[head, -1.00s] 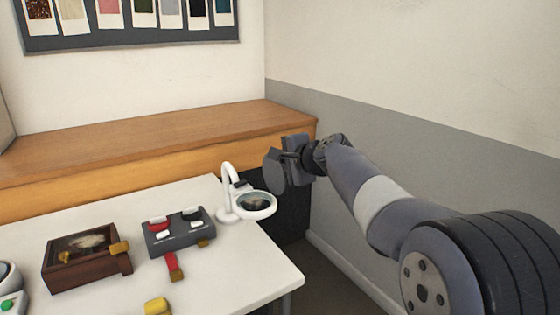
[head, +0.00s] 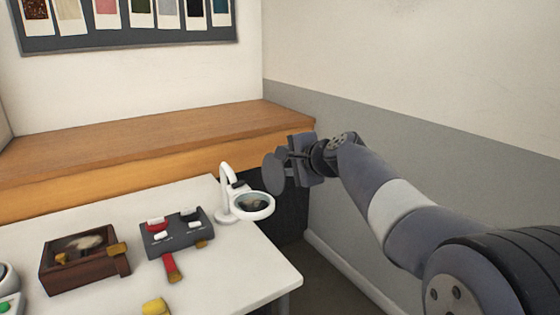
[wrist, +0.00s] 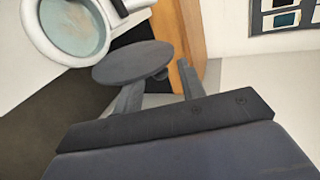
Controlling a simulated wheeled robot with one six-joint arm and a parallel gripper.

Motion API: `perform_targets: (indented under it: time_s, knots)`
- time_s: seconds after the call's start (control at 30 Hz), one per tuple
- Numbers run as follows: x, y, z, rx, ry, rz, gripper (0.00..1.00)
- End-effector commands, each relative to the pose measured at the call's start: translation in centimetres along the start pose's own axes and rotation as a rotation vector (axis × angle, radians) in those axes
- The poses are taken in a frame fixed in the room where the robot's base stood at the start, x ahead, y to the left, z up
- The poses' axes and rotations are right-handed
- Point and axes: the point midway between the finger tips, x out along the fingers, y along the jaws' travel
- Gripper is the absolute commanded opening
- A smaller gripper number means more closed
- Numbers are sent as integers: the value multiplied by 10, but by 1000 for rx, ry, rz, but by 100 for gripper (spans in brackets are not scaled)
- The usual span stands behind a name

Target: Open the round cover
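The round cover is a dark grey disc (head: 273,172) standing swung up beside the white magnifier lamp (head: 225,190). The lamp's round lens (head: 253,203) is uncovered. My gripper (head: 288,155) is just to the right of the cover.
The white table (head: 220,265) holds a brown box (head: 80,262), a dark switch box (head: 172,236) and a yellow piece (head: 156,306). A wooden counter (head: 140,145) runs behind. The grey wall (head: 400,150) is close to the right of my arm.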

Motion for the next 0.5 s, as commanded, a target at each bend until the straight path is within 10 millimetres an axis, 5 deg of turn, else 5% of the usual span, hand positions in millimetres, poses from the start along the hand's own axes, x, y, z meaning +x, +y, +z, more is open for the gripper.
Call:
perform_targets:
  time_s: [0.2,0.5]
  knots:
    - [-43,-1,-1,-1,3,-2,38]
    - [-71,0,0,-1,1,0,38]
